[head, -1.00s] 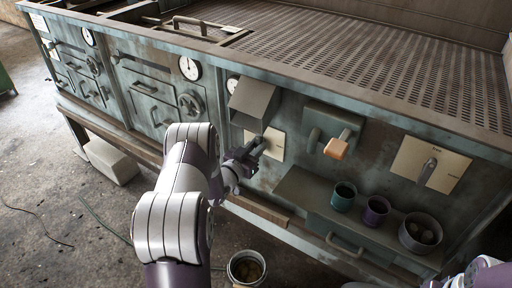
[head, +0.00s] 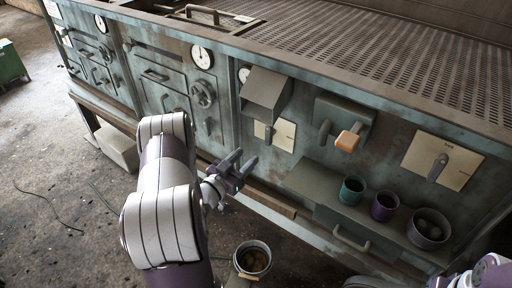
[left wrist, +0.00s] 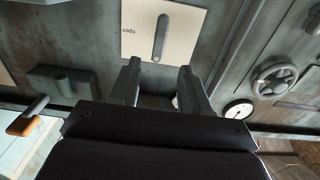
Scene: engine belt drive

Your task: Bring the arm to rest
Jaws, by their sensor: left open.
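My left gripper (head: 243,164) is open and empty in the head view. It is in front of the cabinet face, below and left of a cream plate with a lever (head: 269,132) under a grey hood (head: 264,92). In the left wrist view its two fingers (left wrist: 158,88) are apart with nothing between them. The cream plate with its grey lever (left wrist: 160,38) shows beyond the fingertips, apart from them. A piece of my right arm (head: 485,276) shows at the bottom right, but its gripper is out of view.
The teal cabinet has an orange-tipped handle (head: 348,140) and another lever plate (head: 441,161). A shelf (head: 306,183) holds a teal cup (head: 351,190), a purple cup (head: 384,206) and a grey bowl (head: 428,229). A bucket (head: 252,258) stands on the floor.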

